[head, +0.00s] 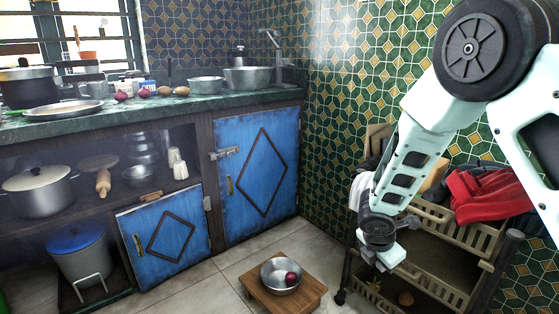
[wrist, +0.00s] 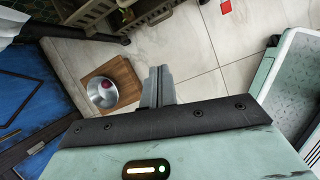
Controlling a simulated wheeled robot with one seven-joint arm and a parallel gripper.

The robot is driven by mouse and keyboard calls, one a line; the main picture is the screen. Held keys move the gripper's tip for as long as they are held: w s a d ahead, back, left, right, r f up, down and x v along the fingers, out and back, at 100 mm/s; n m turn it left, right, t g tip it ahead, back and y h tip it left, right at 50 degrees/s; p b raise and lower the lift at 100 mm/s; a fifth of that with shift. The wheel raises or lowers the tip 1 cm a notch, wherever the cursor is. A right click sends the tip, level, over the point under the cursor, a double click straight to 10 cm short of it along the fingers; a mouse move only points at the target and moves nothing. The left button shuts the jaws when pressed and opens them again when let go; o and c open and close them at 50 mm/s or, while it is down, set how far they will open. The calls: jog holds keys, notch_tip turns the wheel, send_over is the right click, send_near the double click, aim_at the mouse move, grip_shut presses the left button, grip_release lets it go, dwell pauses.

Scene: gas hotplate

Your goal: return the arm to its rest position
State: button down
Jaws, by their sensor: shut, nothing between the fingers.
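My gripper (head: 382,264) hangs at the end of my pale green arm, at the right of the head view. It points down, in front of the wooden rack and to the right of the low stool. In the wrist view my gripper (wrist: 158,72) has its two fingers together, with nothing between them. The fingers are clear of the stool and the bowl in that view. The elbow of my arm is bent high at the upper right of the head view.
A low wooden stool (head: 254,288) holds a metal bowl (head: 272,278) with a red onion (head: 291,278). A wheeled rack (head: 440,262) with a red cloth (head: 485,192) stands close behind my arm. A blue cabinet door (head: 257,172) is at the back. Tiled floor (head: 225,262) is free left of the stool.

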jog(key=s+a+r+m+g+y, duration=0.1)
jog(key=s+a+r+m+y, duration=0.1)
jog(key=s+a+r+m, duration=0.65)
jog(key=s+a+r+m+g+y, duration=0.1)
jog(key=s+a+r+m, duration=0.25)
jog(key=s, duration=0.75)
jog(key=s+a+r+m+g+y, duration=0.1)
jog(key=s+a+r+m, duration=0.2)
jog(key=s, duration=0.7)
notch_tip(320, 180, up, 33)
jog(key=p, duration=3.2)
jog(key=shift+s+d, duration=0.15)
jog(key=shift+d, duration=0.25)
jog(key=c, duration=2.1)
grip_release()
jog(key=shift+r, duration=0.1)
jog(key=shift+c, duration=0.2)
